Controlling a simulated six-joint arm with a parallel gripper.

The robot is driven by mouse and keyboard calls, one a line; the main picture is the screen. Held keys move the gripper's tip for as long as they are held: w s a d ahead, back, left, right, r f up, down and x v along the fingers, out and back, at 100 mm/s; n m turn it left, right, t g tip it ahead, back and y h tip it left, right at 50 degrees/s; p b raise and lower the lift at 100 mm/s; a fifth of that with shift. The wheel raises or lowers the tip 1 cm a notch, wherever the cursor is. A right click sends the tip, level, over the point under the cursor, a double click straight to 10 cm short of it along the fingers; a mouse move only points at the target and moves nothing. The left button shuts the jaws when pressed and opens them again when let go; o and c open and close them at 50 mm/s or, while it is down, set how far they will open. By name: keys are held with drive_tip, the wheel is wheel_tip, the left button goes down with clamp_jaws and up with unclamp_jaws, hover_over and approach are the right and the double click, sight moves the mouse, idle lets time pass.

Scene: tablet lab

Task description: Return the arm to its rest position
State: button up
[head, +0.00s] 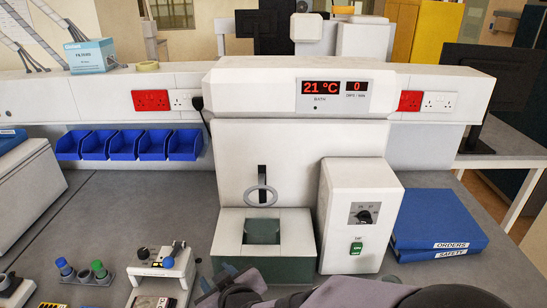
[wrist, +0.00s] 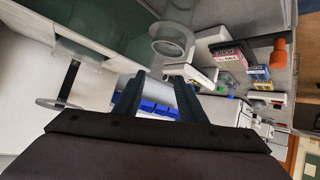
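My gripper (head: 208,287) is low at the bottom of the head view, in front of the tester's base, with my arm reaching in from the right. In the wrist view my gripper (wrist: 157,90) shows two dark fingers standing apart with nothing held between them. The white tester (head: 250,160) stands behind it, its display reading 21 °C and 0. A grey ring (head: 262,187) hangs at the tester's front above a white block with a dark green recess (head: 262,232). The ring also shows in the wrist view (wrist: 52,104).
A control box (head: 359,220) with a knob and green switch stands right of the recess. Blue binders (head: 438,220) lie further right. A small white device (head: 165,262) and a holder with capped vials (head: 82,270) stand at left front. Blue bins (head: 130,146) line the back. Bench at left middle is clear.

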drive_tip(key=d+f, duration=0.1)
drive_tip(key=d, duration=0.1)
drive_tip(key=d+f+m+g+h, duration=0.1)
drive_tip(key=d+f, duration=0.1)
drive_tip(key=d, duration=0.1)
drive_tip(key=d+f+g+b, duration=0.1)
drive_tip(key=d, duration=0.2)
drive_tip(key=shift+f+m+h, duration=0.3)
drive_tip(key=shift+f+m, duration=0.05)
drive_tip(key=shift+m, duration=0.05)
drive_tip(key=s+d+f+g, duration=0.1)
drive_tip(key=d, duration=0.1)
drive_tip(key=s+d+f+m+h+b, duration=0.1)
drive_tip(key=d+f, duration=0.1)
drive_tip(key=d, duration=0.1)
drive_tip(key=s+d+f+m+g, duration=0.1)
drive_tip(key=d, duration=0.2)
drive_tip(key=shift+s+f+g+h, duration=0.2)
drive_tip(key=shift+s+g+h, duration=0.1)
drive_tip(key=shift+h, duration=0.1)
drive_tip(key=s+d+f+m+g+h+b, duration=0.2)
drive_tip(key=s+d+f+m+g, duration=0.1)
drive_tip(key=s+d, duration=0.7)
drive_tip(key=shift+s+d+f+m+g, duration=0.15)
drive_tip(key=shift+s+d+m+g, duration=0.25)
drive_tip(key=shift+d+m+g, duration=0.45)
drive_tip(key=shift+d, duration=0.1)
